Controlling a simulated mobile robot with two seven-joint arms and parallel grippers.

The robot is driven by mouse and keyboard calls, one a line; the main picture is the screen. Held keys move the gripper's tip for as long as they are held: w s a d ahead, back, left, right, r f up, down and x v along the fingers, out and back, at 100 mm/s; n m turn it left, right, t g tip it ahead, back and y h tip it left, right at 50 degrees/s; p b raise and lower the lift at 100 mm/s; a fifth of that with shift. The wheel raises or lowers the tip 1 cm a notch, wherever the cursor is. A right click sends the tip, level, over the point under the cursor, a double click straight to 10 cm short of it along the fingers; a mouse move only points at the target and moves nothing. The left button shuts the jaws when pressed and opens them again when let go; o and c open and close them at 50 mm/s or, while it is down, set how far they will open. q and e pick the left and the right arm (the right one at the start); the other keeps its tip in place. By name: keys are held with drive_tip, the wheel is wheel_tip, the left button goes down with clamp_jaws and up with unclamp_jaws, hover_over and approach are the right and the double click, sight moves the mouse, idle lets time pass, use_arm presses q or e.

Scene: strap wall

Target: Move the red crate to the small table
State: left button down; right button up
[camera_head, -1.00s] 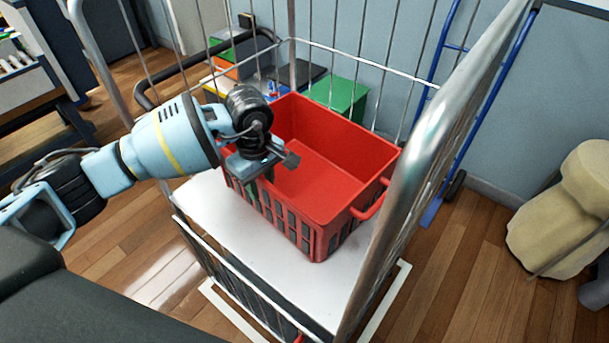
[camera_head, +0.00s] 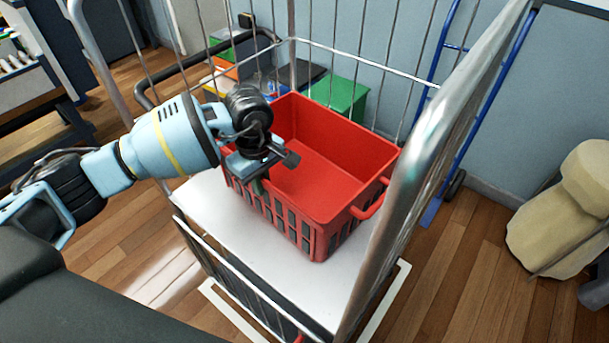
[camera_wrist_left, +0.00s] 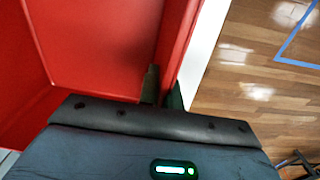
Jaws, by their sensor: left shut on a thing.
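The red crate (camera_head: 335,162) is open-topped and empty, with slotted sides and a handle at its right end. It sits on the white platform (camera_head: 215,215) of a wire-sided cart. My left gripper (camera_head: 262,180) is shut on the crate's near left wall, with one finger inside and one outside. In the left wrist view the fingers (camera_wrist_left: 163,92) straddle the red wall of the crate (camera_wrist_left: 100,45). My right gripper is not in view. I cannot pick out the small table for sure.
The cart's metal frame (camera_head: 405,190) rises close to the crate's right side. A green box (camera_head: 340,97) stands behind the cart's wires. A blue hand truck (camera_head: 470,100) leans by the wall, and a beige sack (camera_head: 565,215) is at right. Wooden floor (camera_head: 470,290) lies clear in front.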

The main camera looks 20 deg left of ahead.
use_arm(q)
drive_tip(key=shift+s+a+f, duration=0.1)
drive_tip(key=shift+s+f, duration=0.05)
drive_tip(key=shift+f, duration=0.05)
idle(0.5)
